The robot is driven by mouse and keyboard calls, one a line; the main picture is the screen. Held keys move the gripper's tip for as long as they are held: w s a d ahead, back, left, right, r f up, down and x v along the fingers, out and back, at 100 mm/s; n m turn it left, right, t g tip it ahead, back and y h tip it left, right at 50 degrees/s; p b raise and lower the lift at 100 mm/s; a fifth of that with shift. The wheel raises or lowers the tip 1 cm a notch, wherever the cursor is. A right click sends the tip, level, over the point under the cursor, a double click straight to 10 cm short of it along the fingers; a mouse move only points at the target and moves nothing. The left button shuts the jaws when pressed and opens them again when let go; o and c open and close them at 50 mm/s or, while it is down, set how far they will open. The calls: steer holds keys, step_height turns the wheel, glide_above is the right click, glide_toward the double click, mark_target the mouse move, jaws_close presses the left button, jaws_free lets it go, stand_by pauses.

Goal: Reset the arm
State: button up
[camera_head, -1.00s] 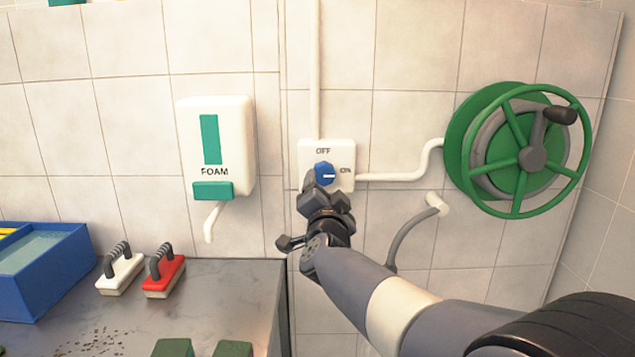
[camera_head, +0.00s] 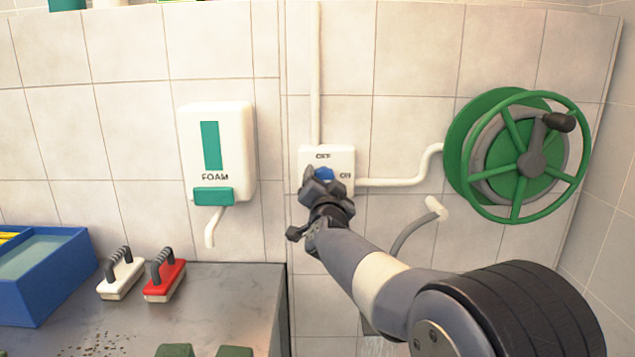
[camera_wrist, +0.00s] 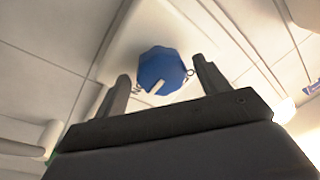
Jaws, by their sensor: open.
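My gripper (camera_head: 324,188) is in front of the white switch box on the tiled wall, and it partly hides the blue knob (camera_head: 323,174). In the wrist view my gripper (camera_wrist: 163,88) is open, with one finger on each side of the blue knob (camera_wrist: 161,70). The knob has a white pointer mark. I cannot tell whether the fingers touch it. The white switch box (camera_head: 343,160) carries the labels OFF and ON.
A green hose reel (camera_head: 533,165) is on the wall to the right. A FOAM dispenser (camera_head: 216,150) hangs to the left. A blue bin (camera_head: 45,280), a white brush (camera_head: 120,280) and a red brush (camera_head: 165,282) sit on the grey counter (camera_head: 225,305).

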steer(key=shift+s+r+n+p, duration=0.1)
steer(key=shift+r+n+p, duration=0.25)
steer(key=shift+n, duration=0.55)
steer(key=n+y+p, duration=0.1)
steer(key=n, duration=0.2)
steer(key=shift+p, duration=0.3)
steer(key=n+p, duration=0.1)
steer(key=n, duration=0.1)
steer(key=n+p, duration=0.2)
steer(key=shift+r+g+y, duration=0.1)
steer(key=shift+g+y, duration=0.2)
steer(key=n+p, duration=0.5)
steer(key=p, duration=0.2)
steer(key=shift+g, duration=0.3)
steer(key=n+p, duration=0.2)
steer(key=p, duration=0.2)
steer(key=shift+n+p, duration=0.7)
steer(key=shift+p, duration=0.05)
